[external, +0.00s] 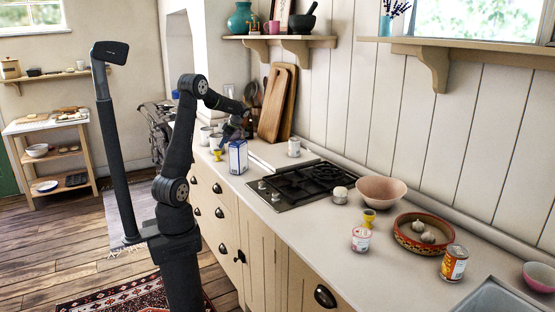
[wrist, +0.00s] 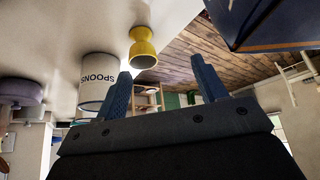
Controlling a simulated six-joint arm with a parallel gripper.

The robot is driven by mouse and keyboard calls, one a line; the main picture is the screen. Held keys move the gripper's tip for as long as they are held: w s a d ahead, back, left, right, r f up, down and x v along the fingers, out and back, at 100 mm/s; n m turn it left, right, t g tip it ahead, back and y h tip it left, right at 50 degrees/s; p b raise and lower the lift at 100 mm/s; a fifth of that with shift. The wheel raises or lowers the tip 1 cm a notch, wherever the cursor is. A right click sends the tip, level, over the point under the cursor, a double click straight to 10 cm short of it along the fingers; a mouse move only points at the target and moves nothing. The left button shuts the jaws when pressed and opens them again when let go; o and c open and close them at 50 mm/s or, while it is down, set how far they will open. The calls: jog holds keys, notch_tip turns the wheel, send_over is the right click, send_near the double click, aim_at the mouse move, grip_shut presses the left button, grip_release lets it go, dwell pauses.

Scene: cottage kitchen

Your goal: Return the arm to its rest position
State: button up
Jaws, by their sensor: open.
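My arm stands at the counter, bent over at the elbow, with my gripper (external: 231,132) low above the counter's far part. In the wrist view, which is upside down, my gripper (wrist: 163,85) shows two blue fingers spread wide with nothing held between them. A blue-and-white carton (external: 238,158) stands beside my gripper; a dark blue edge of a box (wrist: 268,25) fills the wrist view's upper right. A yellow egg cup (external: 217,154) is close by, and in the wrist view the egg cup (wrist: 143,46) appears beside a white SPOONS tin (wrist: 98,80).
More white tins (external: 205,134) stand near the carton. Wooden boards (external: 277,103) lean on the wall behind. The hob (external: 303,182), pink bowl (external: 381,189), red dish (external: 424,248) and cans (external: 454,264) lie nearer along the counter. A shelf (external: 280,40) hangs above. A dark post (external: 114,150) rises at left.

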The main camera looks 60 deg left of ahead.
jog(key=s+r+v, duration=0.1)
jog(key=s+v, duration=0.2)
jog(key=v, duration=1.2)
jog(key=w+d+m+t+y, duration=0.2)
jog(key=w+d+m, duration=0.7)
jog(key=w+d, duration=0.9)
jog(key=d+t, duration=0.2)
jog(key=d, duration=0.1)
jog(key=shift+w, duration=0.2)
